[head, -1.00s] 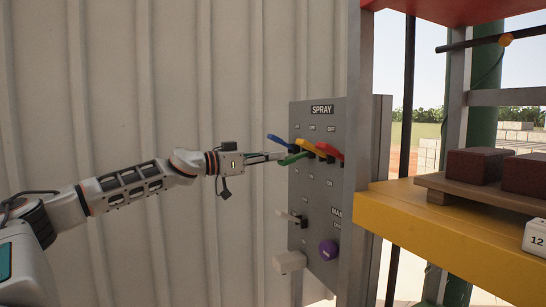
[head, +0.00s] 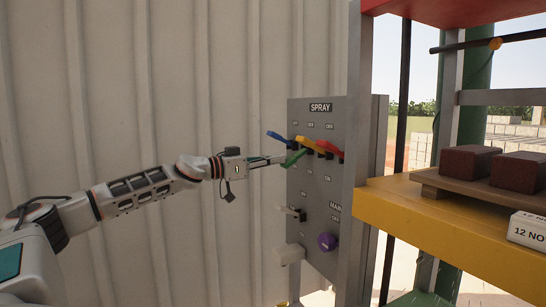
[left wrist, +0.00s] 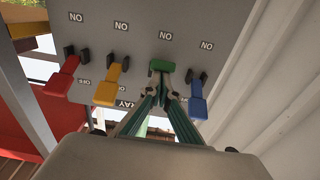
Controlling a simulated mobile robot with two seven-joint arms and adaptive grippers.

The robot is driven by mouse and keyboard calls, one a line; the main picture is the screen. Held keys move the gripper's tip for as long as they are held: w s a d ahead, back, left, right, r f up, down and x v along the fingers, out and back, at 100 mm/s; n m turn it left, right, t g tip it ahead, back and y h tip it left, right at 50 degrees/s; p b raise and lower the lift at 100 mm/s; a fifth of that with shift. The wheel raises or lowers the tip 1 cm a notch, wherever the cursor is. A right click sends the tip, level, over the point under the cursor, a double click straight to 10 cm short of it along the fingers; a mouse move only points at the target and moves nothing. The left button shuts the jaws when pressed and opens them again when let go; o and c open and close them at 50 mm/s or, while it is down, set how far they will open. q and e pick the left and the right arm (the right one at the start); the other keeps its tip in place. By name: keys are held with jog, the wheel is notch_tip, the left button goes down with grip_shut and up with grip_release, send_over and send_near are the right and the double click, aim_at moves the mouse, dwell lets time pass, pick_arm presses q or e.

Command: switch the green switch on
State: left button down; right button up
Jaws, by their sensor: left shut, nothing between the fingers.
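The green switch (head: 294,158) is a lever on the grey panel, between the blue and yellow levers. Its free end slants down and left, while the other coloured levers slant upward. In the left wrist view the green lever (left wrist: 162,66) looks short, and the "NO" side of its label shows beyond it. My left gripper (head: 282,159) is shut and empty, with its fingertips against or very close to the green lever; contact is hard to tell. The fingertips also show in the left wrist view (left wrist: 167,88). My right gripper is not in view.
Blue (head: 279,138), yellow (head: 309,146) and red (head: 329,151) levers sit close beside the green one. Below are a purple knob (head: 327,242) and a pale lever (head: 291,213). A yellow-edged shelf (head: 440,225) with dark blocks stands right. A corrugated wall (head: 120,90) lies behind.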

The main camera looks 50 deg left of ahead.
pick_arm(q)
jog(key=shift+f, duration=0.35)
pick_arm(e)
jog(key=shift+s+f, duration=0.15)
